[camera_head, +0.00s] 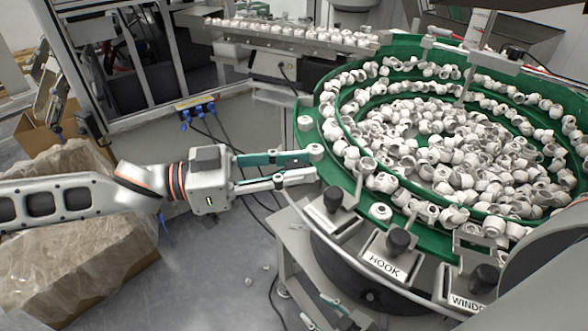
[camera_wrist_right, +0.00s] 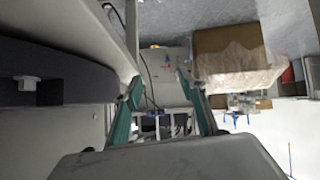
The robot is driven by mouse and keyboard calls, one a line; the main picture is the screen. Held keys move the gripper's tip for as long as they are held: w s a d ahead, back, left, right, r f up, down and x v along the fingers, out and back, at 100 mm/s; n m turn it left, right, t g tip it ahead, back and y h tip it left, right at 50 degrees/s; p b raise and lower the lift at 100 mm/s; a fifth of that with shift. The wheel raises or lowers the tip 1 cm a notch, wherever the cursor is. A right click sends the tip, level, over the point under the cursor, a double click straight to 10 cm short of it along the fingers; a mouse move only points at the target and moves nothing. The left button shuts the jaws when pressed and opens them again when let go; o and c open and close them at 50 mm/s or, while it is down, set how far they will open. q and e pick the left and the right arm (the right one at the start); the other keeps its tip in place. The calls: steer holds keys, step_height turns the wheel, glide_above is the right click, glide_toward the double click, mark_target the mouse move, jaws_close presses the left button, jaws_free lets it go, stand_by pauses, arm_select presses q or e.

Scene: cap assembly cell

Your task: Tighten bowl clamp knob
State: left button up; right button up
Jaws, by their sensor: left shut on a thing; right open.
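The green feeder bowl (camera_head: 312,108) is full of white caps and stands at the right in the head view. My left gripper (camera_head: 316,163) reaches in from the left, its fingertips at the bowl's left edge. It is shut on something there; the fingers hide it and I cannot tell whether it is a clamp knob. Black knobs sit on brackets along the bowl's front: a left knob (camera_head: 333,199), a middle knob (camera_head: 398,241) and a right knob (camera_head: 484,278). My right gripper (camera_head: 318,311) is low, below the bowl; in the right wrist view (camera_wrist_right: 158,80) it is open and empty.
A label reading HOOK (camera_head: 384,266) is on the middle bracket. A row of caps lies on a linear track (camera_head: 270,40) at the back. Cardboard boxes with plastic liners, such as the front box (camera_head: 90,280), stand at the left. Blue-ended cables (camera_head: 198,110) hang behind my left arm.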

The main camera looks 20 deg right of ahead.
arm_select(q)
steer(key=shift+m+g+b, duration=0.4)
steer(key=shift+m+g, duration=0.1)
steer(key=shift+g, duration=0.3)
steer(key=shift+r+m+g+y, duration=0.1)
steer(key=shift+m+g+y, duration=0.2)
steer(key=shift+g+y, duration=0.1)
steer(key=o, duration=1.1)
steer(key=v, duration=1.2)
